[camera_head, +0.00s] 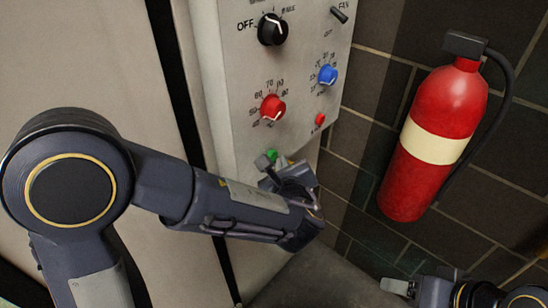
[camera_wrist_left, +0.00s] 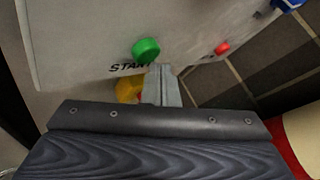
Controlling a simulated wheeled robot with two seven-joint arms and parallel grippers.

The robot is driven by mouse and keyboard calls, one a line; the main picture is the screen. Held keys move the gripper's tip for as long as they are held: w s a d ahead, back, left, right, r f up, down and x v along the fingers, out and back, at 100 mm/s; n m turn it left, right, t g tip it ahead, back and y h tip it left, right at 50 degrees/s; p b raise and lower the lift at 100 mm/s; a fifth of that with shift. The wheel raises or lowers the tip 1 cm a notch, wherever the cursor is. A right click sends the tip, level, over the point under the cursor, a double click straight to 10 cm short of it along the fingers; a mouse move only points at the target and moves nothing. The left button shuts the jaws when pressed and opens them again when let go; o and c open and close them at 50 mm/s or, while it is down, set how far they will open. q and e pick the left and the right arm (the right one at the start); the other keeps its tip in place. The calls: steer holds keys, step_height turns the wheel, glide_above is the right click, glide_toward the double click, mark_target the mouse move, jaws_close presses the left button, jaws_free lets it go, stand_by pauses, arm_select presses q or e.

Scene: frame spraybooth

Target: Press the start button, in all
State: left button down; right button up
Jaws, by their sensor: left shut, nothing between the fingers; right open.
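The green start button (camera_head: 271,155) is low on the grey control panel (camera_head: 232,118), partly behind my left gripper. In the left wrist view the round green button (camera_wrist_left: 146,50) stands out above the lettering START. My left gripper (camera_head: 264,161) is shut and empty, its tips close to the button. In the wrist view the shut fingertips (camera_wrist_left: 160,72) appear just below and right of the button, over the end of the lettering. I cannot tell whether they touch it. My right gripper (camera_head: 398,287) is open at the lower right, partly out of frame.
Above are a black OFF knob (camera_head: 272,29), a red knob (camera_head: 273,107), a blue knob (camera_head: 327,74) and a small red button (camera_head: 320,119). A yellow part (camera_wrist_left: 128,90) sits below START. A red fire extinguisher (camera_head: 430,150) hangs on the tiled wall at right.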

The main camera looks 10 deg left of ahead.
arm_select(q)
steer(key=shift+w+a, duration=0.4)
steer(key=shift+a, duration=0.15)
stand_by(0.8)
steer(key=shift+d, duration=0.1)
steer(key=shift+s+d+b, duration=0.4)
steer(key=shift+s+d, duration=0.15)
steer(key=shift+d, duration=0.1)
steer(key=shift+d, duration=0.1)
steer(key=s+d, duration=0.1)
steer(key=d, duration=0.1)
steer(key=s+d, duration=0.2)
stand_by(0.5)
stand_by(0.6)
